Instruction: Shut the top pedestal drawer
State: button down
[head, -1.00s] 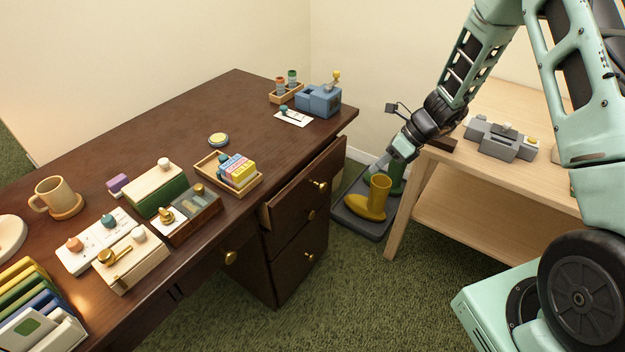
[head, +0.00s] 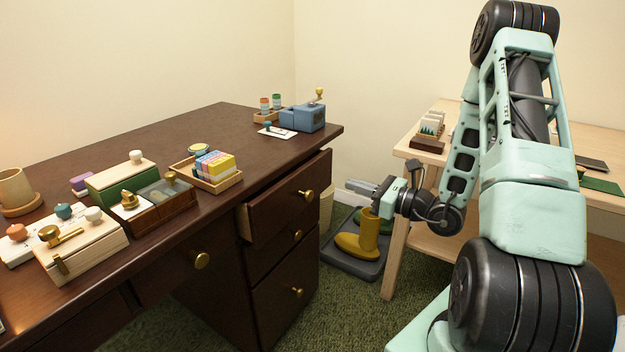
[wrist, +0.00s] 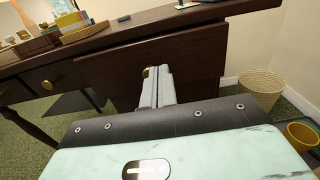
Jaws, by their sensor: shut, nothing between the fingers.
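The top pedestal drawer (head: 283,210) is dark wood and stands partly pulled out of the desk's right pedestal. Its brass knob (head: 308,195) is on the front face. My gripper (head: 358,186) is shut and empty, to the right of the drawer front, pointing at it with a gap in the head view. In the wrist view my shut fingers (wrist: 156,88) point at the drawer front (wrist: 195,75). The knob (wrist: 147,72) shows just left of the fingertips, partly hidden. I cannot tell whether they touch it.
Two lower drawers sit below, with a knob (head: 297,292) on the lowest. A boot tray (head: 352,262) with a yellow boot (head: 362,238) stands on the floor under my gripper. A wicker basket (wrist: 262,86) is beside the pedestal. A light wood table (head: 397,235) stands right.

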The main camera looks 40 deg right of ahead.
aim_at(307, 170)
jog(key=b+x, duration=0.1)
jog(key=x, duration=1)
jog(key=shift+d+f+b, duration=0.1)
jog(key=shift+b, duration=0.3)
jog(key=shift+w, duration=0.1)
jog(key=shift+w, duration=0.1)
jog(key=x, duration=0.4)
jog(key=shift+w+a, duration=0.25)
